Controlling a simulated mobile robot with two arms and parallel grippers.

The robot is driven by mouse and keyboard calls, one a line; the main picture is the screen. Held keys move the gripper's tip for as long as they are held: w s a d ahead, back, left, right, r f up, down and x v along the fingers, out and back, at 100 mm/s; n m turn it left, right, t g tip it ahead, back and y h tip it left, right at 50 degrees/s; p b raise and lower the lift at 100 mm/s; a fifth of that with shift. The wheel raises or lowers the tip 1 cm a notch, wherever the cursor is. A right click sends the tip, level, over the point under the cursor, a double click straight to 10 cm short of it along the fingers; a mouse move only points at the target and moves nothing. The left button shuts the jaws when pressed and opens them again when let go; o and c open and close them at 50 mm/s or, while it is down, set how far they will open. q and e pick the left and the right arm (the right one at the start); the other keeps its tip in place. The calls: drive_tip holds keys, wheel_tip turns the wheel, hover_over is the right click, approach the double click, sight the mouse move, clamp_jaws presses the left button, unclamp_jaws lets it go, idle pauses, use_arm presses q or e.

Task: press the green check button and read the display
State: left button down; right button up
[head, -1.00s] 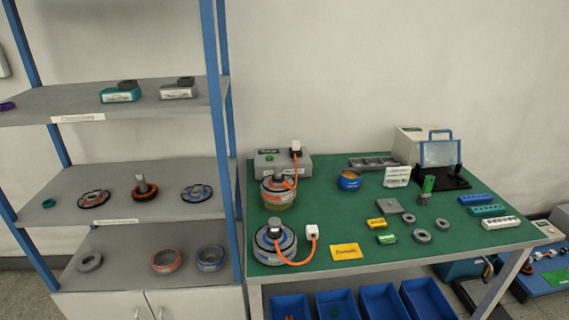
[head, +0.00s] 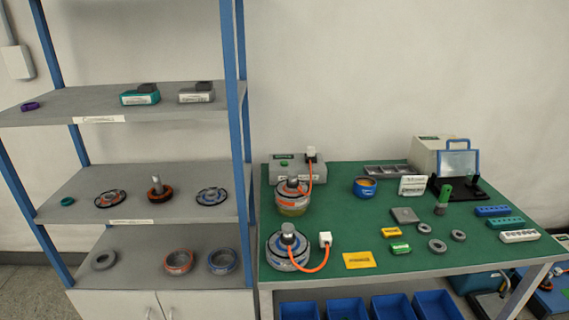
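A grey tester box (head: 297,172) stands at the back left of the green-topped table. A small green button (head: 284,163) and a small dark display (head: 284,156) show on it; the display's text is too small to read. A white plug (head: 311,152) sits at the box's top right, with an orange cable running down to a hub motor (head: 292,198) in front of the box. A second hub motor (head: 288,250) stands nearer, its orange cable ending in a loose white plug (head: 325,239) on the table. Neither gripper is in view.
The green table (head: 350,220) also holds a blue bowl (head: 365,187), a yellow card (head: 359,260), grey rings, a green-handled tool (head: 444,200) and coloured connector strips. A shelf unit (head: 140,190) with motor parts stands left. Blue bins (head: 390,305) sit below the table.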

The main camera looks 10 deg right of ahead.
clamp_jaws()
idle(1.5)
